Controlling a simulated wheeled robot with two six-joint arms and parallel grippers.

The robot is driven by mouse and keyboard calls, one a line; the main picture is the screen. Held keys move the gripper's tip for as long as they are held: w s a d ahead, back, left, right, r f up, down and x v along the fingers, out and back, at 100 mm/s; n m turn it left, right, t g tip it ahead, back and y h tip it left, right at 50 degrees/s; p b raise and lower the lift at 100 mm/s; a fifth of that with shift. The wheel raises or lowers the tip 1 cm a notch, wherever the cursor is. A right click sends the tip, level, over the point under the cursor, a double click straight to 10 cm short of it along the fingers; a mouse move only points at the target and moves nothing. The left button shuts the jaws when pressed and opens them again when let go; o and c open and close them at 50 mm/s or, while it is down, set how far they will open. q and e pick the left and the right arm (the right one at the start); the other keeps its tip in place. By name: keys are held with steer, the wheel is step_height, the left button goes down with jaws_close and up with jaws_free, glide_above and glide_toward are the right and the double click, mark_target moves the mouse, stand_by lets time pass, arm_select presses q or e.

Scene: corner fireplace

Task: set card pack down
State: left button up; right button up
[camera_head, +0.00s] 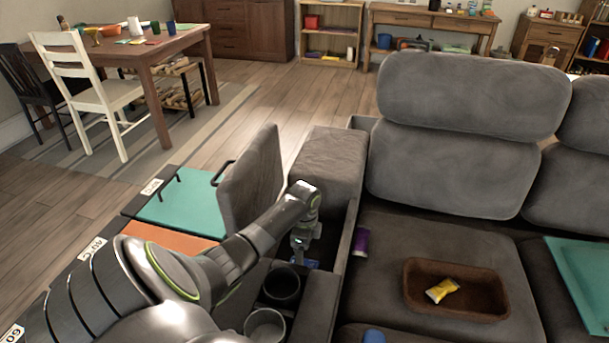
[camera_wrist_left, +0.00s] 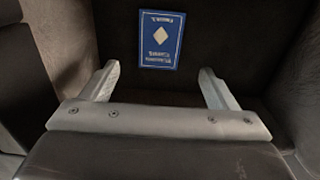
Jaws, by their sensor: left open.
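The blue card pack (camera_wrist_left: 161,40) lies flat on the dark floor of the storage compartment in the sofa's console, with a white diamond on its face. A bit of blue also shows below my gripper in the head view, mostly hidden by it. My left gripper (camera_wrist_left: 159,70) is open and empty, its two fingers apart on either side of the pack's near end and not touching it. In the head view my left gripper (camera_head: 301,248) reaches down into the compartment. My right gripper is not in view.
The compartment's grey lid (camera_head: 250,180) stands raised on the left. Two cup holders (camera_head: 281,286) are in front of the compartment. A brown tray (camera_head: 490,290) with a yellow packet (camera_head: 442,290) and a purple can (camera_head: 361,242) are on the seat. A teal tray (camera_head: 585,275) lies right.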

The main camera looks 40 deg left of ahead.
arm_select(q)
steer(key=shift+r, duration=1.6)
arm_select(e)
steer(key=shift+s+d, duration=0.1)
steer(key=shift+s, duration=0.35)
arm_select(q)
steer(key=shift+p, duration=0.35)
